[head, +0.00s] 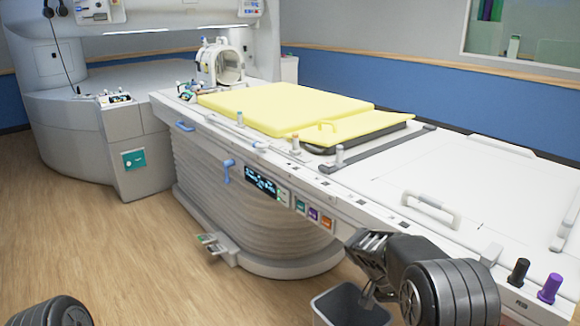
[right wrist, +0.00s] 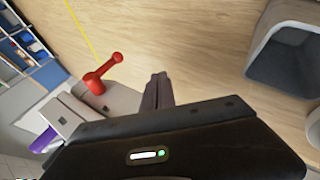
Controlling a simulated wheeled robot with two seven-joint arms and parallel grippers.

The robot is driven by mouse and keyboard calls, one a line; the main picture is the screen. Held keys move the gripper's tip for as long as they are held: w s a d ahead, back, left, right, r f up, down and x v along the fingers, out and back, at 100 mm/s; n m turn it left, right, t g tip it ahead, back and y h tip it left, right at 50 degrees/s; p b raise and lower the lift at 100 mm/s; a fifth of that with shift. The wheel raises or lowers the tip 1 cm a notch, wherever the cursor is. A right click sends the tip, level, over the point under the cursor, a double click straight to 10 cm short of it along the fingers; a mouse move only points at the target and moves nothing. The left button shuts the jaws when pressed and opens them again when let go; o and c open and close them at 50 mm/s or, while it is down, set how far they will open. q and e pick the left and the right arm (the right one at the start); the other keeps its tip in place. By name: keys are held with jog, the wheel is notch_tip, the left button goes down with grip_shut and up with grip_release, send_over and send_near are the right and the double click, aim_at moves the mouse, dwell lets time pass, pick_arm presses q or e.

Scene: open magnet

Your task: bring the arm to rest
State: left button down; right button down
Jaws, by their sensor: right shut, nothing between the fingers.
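My right arm comes in at the bottom right of the head view, beside the near edge of the long white patient table (head: 480,190). Its gripper (head: 368,292) points down in front of the table, by a grey bin. In the right wrist view the dark fingers (right wrist: 158,92) are together with nothing between them, above the wood floor. Of my left arm only a dark rounded part shows at the bottom left of the head view; its gripper is out of the picture.
The grey open bin (head: 345,312) stands close below my right gripper; a bin also shows in the right wrist view (right wrist: 285,62). A red handle (right wrist: 100,78) is left of the fingers there. Black (head: 518,271) and purple (head: 550,287) knobs stand at the table corner. Floor at left is clear.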

jog(key=s+a+f+n+t+y+p, duration=0.15)
jog(key=a+f+n+y, duration=0.25)
jog(key=a+f, duration=0.45)
jog(key=s+a+f+n+t+y+p, duration=0.15)
jog(key=a+f+n+y, duration=0.25)
jog(key=a+f, duration=0.5)
jog(key=s+a+r+y+p, duration=0.1)
jog(key=s+a+p, duration=0.2)
jog(key=s, duration=0.8)
jog(key=s+a+r+m+y+p, duration=0.1)
jog(key=s+a+y+p, duration=0.1)
jog(key=s+a+p, duration=0.2)
jog(key=s+a, duration=0.3)
jog(key=s, duration=0.5)
jog(key=shift+s+a+m+y, duration=0.15)
jog(key=shift+a+m+y, duration=0.15)
jog(key=shift+a, duration=0.1)
